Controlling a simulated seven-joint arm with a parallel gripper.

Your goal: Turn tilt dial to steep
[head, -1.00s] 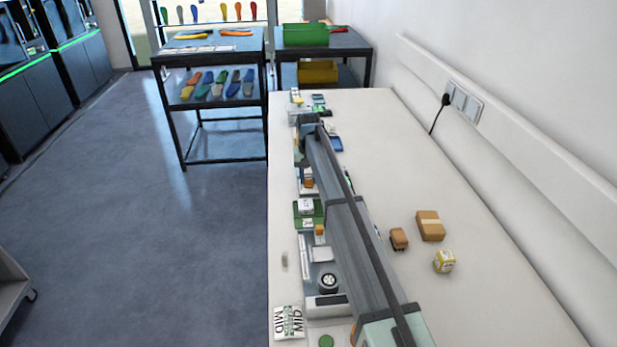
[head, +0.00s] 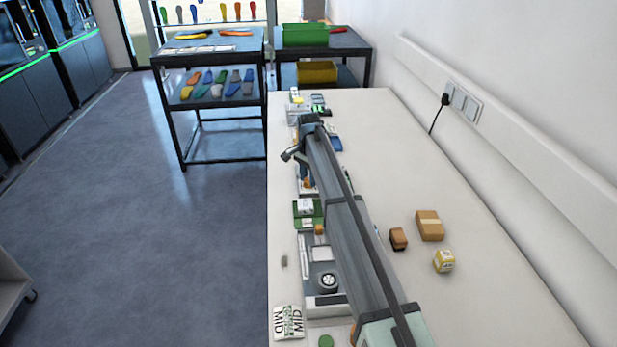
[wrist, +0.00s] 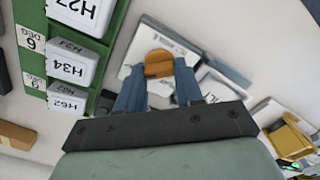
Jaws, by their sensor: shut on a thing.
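My gripper (wrist: 158,76) shows in the wrist view, with its two blue fingers on either side of a round orange-brown knob (wrist: 158,58), which looks like the tilt dial. The fingertips are shut on the knob's near part. The knob sits on a pale grey-and-white base. Its pointer and any steep mark cannot be made out. In the head view, a small orange part (head: 307,183) shows beside my arm, and my fingers are hidden there.
A green rack (wrist: 108,50) holds white blocks labelled H27, H34 and H62, with degree tags. A yellow item (wrist: 284,142) lies at the wrist view's lower right. Cardboard-coloured boxes (head: 430,226) and a yellow-white cube (head: 444,261) stand on the bench's right side, with free room around them.

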